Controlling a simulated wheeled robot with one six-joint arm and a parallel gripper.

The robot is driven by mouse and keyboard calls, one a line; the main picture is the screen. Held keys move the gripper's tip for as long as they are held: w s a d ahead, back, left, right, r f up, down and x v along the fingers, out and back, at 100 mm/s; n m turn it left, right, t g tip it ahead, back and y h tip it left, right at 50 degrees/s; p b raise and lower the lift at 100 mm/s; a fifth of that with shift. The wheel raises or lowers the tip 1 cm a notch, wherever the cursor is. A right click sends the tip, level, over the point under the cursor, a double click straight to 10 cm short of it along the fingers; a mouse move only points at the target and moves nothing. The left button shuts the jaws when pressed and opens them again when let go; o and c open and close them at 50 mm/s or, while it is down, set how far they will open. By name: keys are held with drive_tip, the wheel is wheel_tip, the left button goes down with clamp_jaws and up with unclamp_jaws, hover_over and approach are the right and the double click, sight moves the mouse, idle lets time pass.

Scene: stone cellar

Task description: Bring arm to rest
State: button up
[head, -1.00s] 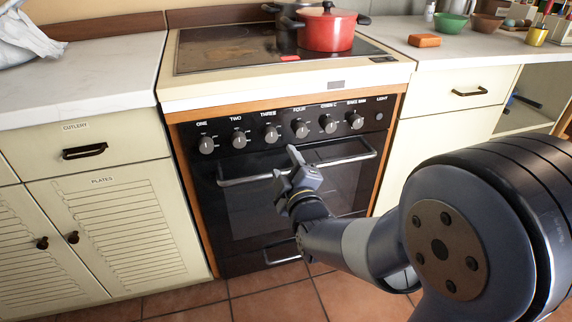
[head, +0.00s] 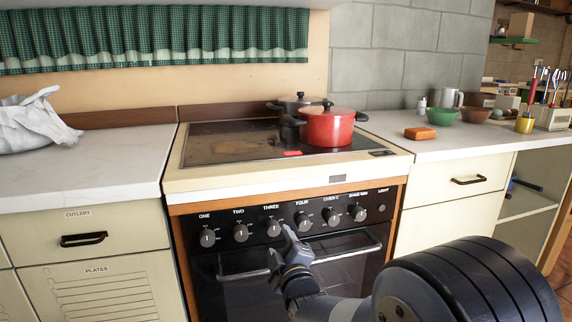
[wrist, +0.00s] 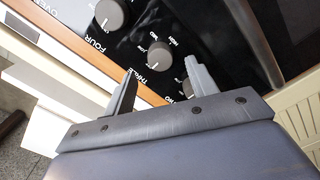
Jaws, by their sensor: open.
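My gripper (head: 287,246) is in front of the oven door of the stove (head: 290,183), below the row of control knobs. In the wrist view my gripper (wrist: 160,88) shows two fingers spread apart with nothing between them. Beyond them are the black control panel (wrist: 133,45) and several grey knobs, with the labels "FOUR" and "THREE" readable. I cannot tell from the head view how far the fingers are from the panel. My arm reaches in from the lower right and hides part of the oven door.
A red pot (head: 328,128) and a dark pot (head: 297,104) stand on the hob. The right counter holds an orange block (head: 420,133), a green bowl (head: 440,117) and a yellow cup (head: 524,125). A white cloth or bag (head: 38,122) lies on the left counter.

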sight(275, 231)
drive_tip(key=shift+x, duration=2.25)
